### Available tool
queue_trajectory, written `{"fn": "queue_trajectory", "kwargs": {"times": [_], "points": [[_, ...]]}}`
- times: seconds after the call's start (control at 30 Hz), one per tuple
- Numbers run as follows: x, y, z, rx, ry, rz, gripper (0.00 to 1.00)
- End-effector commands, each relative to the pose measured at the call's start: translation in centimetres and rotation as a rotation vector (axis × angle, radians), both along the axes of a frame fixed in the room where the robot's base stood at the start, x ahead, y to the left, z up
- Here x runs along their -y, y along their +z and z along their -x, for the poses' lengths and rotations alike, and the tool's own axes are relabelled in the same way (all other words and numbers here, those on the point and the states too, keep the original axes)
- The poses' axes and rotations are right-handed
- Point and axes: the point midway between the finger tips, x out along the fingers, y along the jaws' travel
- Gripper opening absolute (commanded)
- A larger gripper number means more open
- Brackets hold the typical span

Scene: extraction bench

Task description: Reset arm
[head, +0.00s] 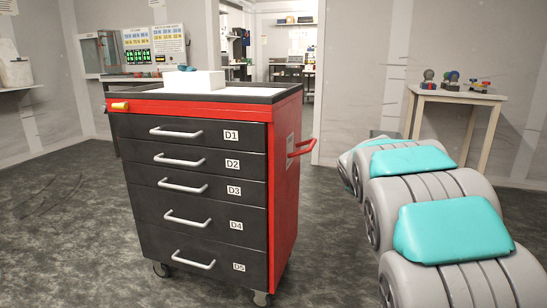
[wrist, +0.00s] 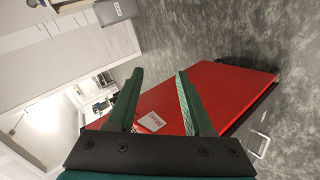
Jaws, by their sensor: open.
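My gripper (wrist: 158,98) shows in the wrist view with its two green fingers spread apart and nothing between them. Past the fingers is the red side (wrist: 215,90) of the drawer cart, with a white label (wrist: 150,122) on it. In the head view my grey and teal arm reaches in from the lower right, to the right of the cart, and its gripper end is not visible there. The red and black drawer cart (head: 200,190) stands on wheels left of my arm. Its drawers, labelled D1 to D5, look shut.
A white block (head: 195,81) with a small teal item on it sits on the cart top. A red side handle (head: 301,147) juts toward my arm. A small table (head: 455,95) with several coloured items stands behind my arm. The floor (head: 60,220) left of the cart is clear.

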Motion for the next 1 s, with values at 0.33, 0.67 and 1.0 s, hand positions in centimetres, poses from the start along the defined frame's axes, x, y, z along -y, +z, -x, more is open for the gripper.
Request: {"fn": "queue_trajectory", "kwargs": {"times": [0.33,0.67,1.0], "points": [[-0.8,-4.8,19.5,-0.293,-0.356,-0.335,0.52],[-5.6,-9.5,39.9,-0.613,-0.675,-0.571,0.52],[-9.6,-11.6,53.7,-0.849,-0.875,-0.653,0.52]]}}
